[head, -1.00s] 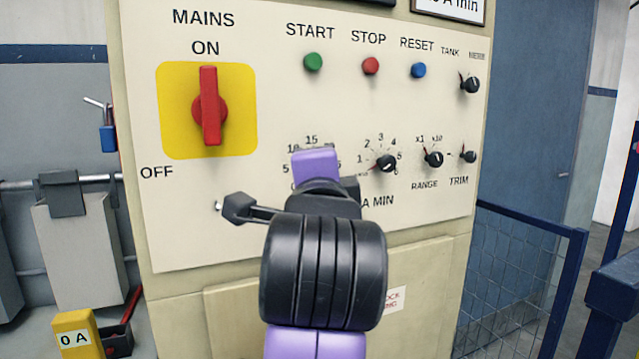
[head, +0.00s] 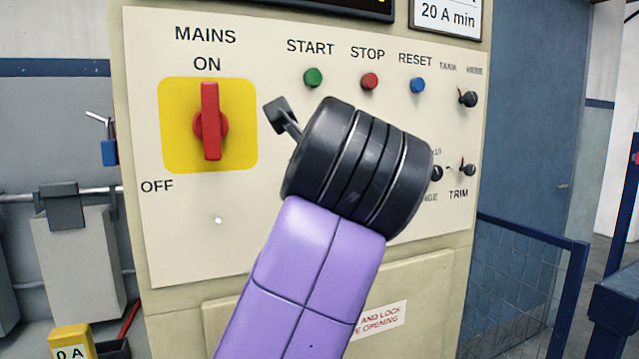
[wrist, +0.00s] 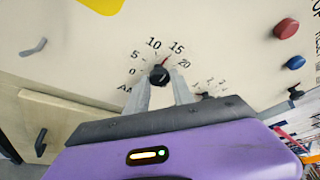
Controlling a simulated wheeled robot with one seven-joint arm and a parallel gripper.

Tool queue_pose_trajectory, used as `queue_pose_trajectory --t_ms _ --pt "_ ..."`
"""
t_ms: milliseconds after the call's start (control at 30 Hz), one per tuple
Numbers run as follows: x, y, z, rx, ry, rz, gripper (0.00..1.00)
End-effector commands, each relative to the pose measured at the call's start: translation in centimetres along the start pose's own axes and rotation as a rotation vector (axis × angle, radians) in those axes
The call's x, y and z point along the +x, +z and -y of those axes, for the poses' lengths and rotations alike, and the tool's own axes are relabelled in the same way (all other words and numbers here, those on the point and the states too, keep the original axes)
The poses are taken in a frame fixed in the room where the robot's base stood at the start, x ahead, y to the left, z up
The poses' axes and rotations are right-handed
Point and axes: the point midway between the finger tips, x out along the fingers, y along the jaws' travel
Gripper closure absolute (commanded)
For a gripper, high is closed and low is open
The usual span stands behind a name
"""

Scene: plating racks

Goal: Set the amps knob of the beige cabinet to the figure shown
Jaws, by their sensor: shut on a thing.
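The beige cabinet (head: 465,232) faces me, with switches and knobs on its pale panel. In the wrist view the black amps knob (wrist: 159,76) sits in a dial marked 0, 5, 10, 15 and 20. Its red pointer leans up and slightly right, near 15. My gripper (wrist: 161,85) has its two grey fingers on either side of this knob, shut on it. In the head view my arm hides the gripper and the amps dial. A framed card (head: 447,14) at the top right reads "20 A min"; its upper part is cut off.
A red mains switch (head: 210,122) stands upright at ON. Green start (head: 313,77), red stop (head: 370,81) and blue reset (head: 417,85) buttons sit above my arm. Smaller knobs, including trim (head: 468,170), are at right. A blue mesh barrier (head: 525,262) stands beside the cabinet.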

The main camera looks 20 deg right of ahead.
Motion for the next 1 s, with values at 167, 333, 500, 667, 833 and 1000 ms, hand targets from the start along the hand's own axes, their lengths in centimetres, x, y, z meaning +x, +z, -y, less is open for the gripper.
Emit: queue_pose_trajectory --t_ms 167,333,500,667,833,1000 --pt "0.07 -0.19 -0.04 0.057 0.026 -0.005 1.0" --pt "0.09 -0.23 -0.05 0.08 0.036 -0.006 1.0" --pt "0.1 -0.25 -0.06 0.086 0.038 -0.006 1.0" --pt "0.11 -0.26 -0.07 0.085 0.038 -0.006 1.0" --pt "0.1 -0.24 -0.06 0.085 0.038 -0.006 0.55" --pt "0.07 -0.15 -0.02 0.084 0.037 -0.003 0.51"
